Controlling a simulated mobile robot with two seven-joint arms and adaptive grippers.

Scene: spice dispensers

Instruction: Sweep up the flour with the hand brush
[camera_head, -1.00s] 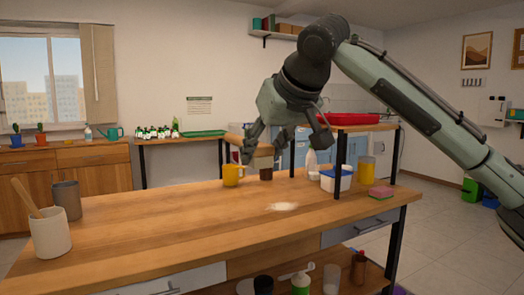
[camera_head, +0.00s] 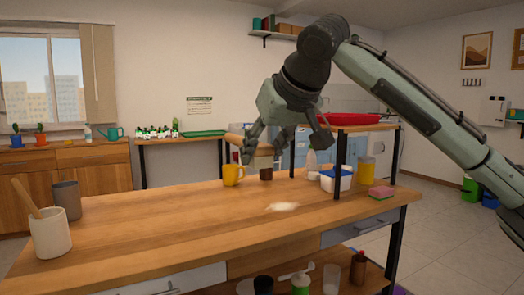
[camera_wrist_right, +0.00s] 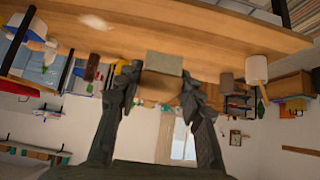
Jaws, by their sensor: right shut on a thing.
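My right gripper (camera_head: 287,150) is shut on the hand brush (camera_head: 264,151), above the far part of the wooden table. The brush has a wooden body and a paler block of bristles. In the right wrist view, the brush (camera_wrist_right: 163,66) sits between the two fingers (camera_wrist_right: 160,92). The fingers hide part of it in the head view. The flour (camera_head: 284,207) is a small pale patch on the tabletop, nearer the front than the brush. It also shows in the right wrist view (camera_wrist_right: 93,22). The brush is apart from the flour. My left gripper is not in view.
On the table (camera_head: 170,235) stand a yellow mug (camera_head: 232,175), a brown jar (camera_head: 266,173), a blue-and-white tub (camera_head: 337,179), a pink-and-green sponge (camera_head: 381,192), a grey cup (camera_head: 66,199) and a white crock (camera_head: 50,233) with a wooden utensil. The middle and front left are clear.

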